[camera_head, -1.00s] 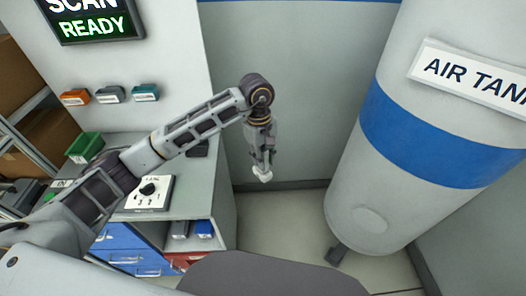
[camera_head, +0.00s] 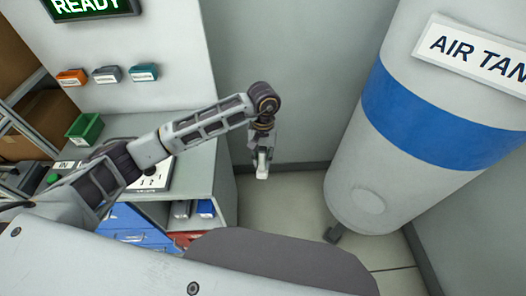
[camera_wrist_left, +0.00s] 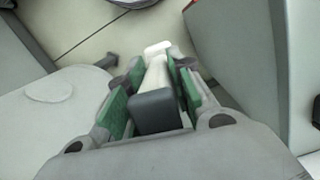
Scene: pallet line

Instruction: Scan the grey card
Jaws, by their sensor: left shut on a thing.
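My left gripper (camera_head: 263,160) hangs pointing down beside the counter, over the floor gap near the tank. In the left wrist view its green-padded fingers (camera_wrist_left: 152,92) are shut on a white object with a dark grey block end (camera_wrist_left: 155,111). I cannot tell whether this is a scanner or something else. A grey card-like block (camera_head: 107,75) is on the wall panel, between an orange one (camera_head: 71,78) and a teal one (camera_head: 144,72). The screen (camera_head: 92,6) shows READY in green, its top cut off. My right gripper is not in view.
The counter (camera_head: 199,168) carries a green bin (camera_head: 85,129) and a white panel, partly behind my arm. Blue drawers (camera_head: 128,217) and shelf compartments lie below. The large air tank (camera_head: 425,120) stands to the right. Bare floor (camera_head: 290,205) lies between counter and tank.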

